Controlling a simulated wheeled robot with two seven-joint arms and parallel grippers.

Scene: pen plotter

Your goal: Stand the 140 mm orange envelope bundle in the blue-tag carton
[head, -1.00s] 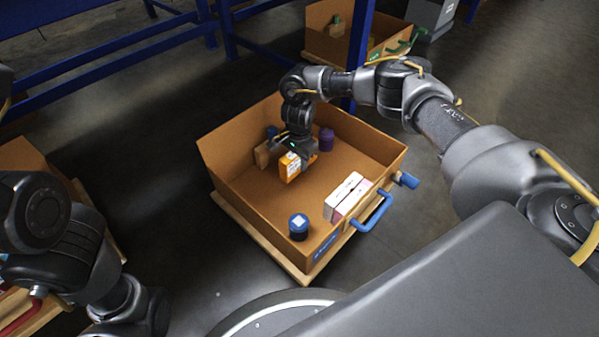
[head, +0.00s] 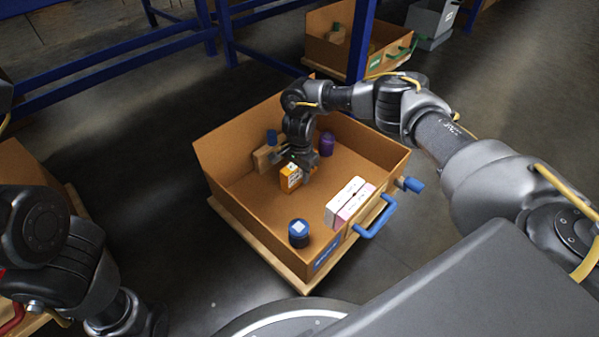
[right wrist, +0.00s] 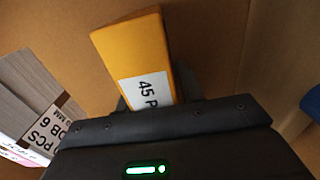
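The orange envelope bundle (head: 290,178), with a white label, stands inside the blue-tag carton (head: 225,190), low near its floor. My right gripper (head: 301,166) reaches down into the carton right at the bundle. In the right wrist view the orange bundle (right wrist: 128,50) shows its "45 P" label, with dark finger parts at both sides of its lower end. I cannot tell whether the fingers press on it. The blue tag (head: 327,254) is on the carton's near wall. My left gripper is out of view; only the left arm shows.
The carton also holds a brown block (head: 266,158), a purple canister (head: 326,145), a dark blue jar (head: 299,234) and white and pink bundles (head: 350,203). A blue handle (head: 376,222) sticks out on the right. A green-handled carton (head: 318,48) stands behind.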

